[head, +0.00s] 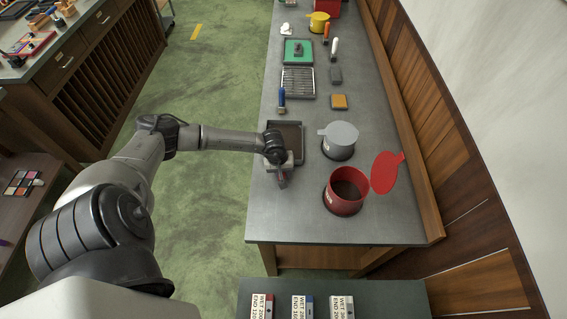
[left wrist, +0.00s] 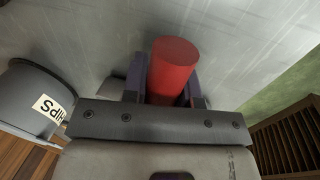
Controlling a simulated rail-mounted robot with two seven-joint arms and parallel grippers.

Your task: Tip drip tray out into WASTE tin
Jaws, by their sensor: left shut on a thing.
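My left gripper (head: 282,182) is over the bench near its left edge. In the left wrist view its two fingers (left wrist: 165,90) are shut on a red cylinder (left wrist: 173,65), like a handle; I cannot tell what it belongs to. A dark, shallow tray (head: 294,129), likely the drip tray, lies just beyond the gripper, partly hidden by my arm. A red tin (head: 345,204) stands open to the right of the gripper, its red lid (head: 387,172) swung up; it is likely the WASTE tin, but its label is unreadable. My right gripper is out of view.
A grey tin (head: 340,153) with its lid on stands between tray and wall; its label, ending in "HIPS", shows in the left wrist view (left wrist: 48,105). The bench's near end is clear.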

